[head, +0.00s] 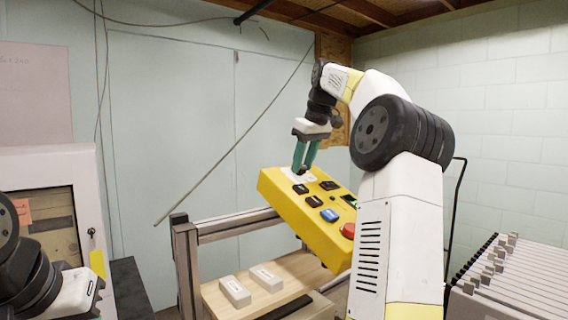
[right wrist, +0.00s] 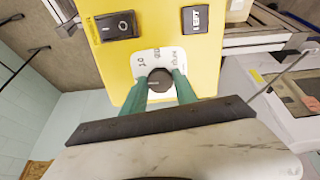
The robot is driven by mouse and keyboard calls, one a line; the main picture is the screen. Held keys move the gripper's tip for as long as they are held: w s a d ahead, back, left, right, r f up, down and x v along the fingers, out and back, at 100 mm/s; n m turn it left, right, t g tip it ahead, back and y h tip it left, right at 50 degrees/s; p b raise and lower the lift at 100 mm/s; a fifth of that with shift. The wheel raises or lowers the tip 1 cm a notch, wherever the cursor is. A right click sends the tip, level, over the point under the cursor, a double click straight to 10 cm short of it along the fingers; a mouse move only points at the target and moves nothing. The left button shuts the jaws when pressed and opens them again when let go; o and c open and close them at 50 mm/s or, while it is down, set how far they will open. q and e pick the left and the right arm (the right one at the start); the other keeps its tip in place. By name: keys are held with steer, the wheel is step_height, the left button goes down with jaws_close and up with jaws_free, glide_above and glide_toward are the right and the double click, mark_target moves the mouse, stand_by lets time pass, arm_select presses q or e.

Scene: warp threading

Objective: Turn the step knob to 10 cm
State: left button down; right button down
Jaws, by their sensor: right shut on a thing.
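The yellow control panel (head: 283,202) stands tilted in the middle of the head view. The dark round step knob (right wrist: 160,75) sits on a white dial label (right wrist: 146,57) near the panel's edge in the right wrist view. The label carries small marks, one reading like 10 on its left. My right gripper (head: 303,170) has its teal fingers shut on the knob, one on each side. Its fingers also show in the right wrist view (right wrist: 159,88). The knob's exact setting is too small to read. My left arm shows at the lower left, but its fingers are not visible.
A black rocker switch (right wrist: 117,25) and a TEST button (right wrist: 195,20) flank the knob. The panel also bears a blue button (head: 329,214) and a red button (head: 348,230). Two pale blocks (head: 235,291) (head: 266,278) lie on the wooden shelf below.

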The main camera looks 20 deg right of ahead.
steer(key=m, duration=0.3)
steer(key=shift+m, duration=0.4)
steer(key=shift+a+m, duration=0.1)
steer(key=shift+m, duration=1.8)
steer(key=c, duration=1)
jaws_free()
steer(key=shift+o, duration=0.2)
steer(key=shift+r, duration=0.1)
steer(key=v, duration=0.7)
steer(key=shift+r, duration=0.3)
steer(key=shift+s, duration=0.15)
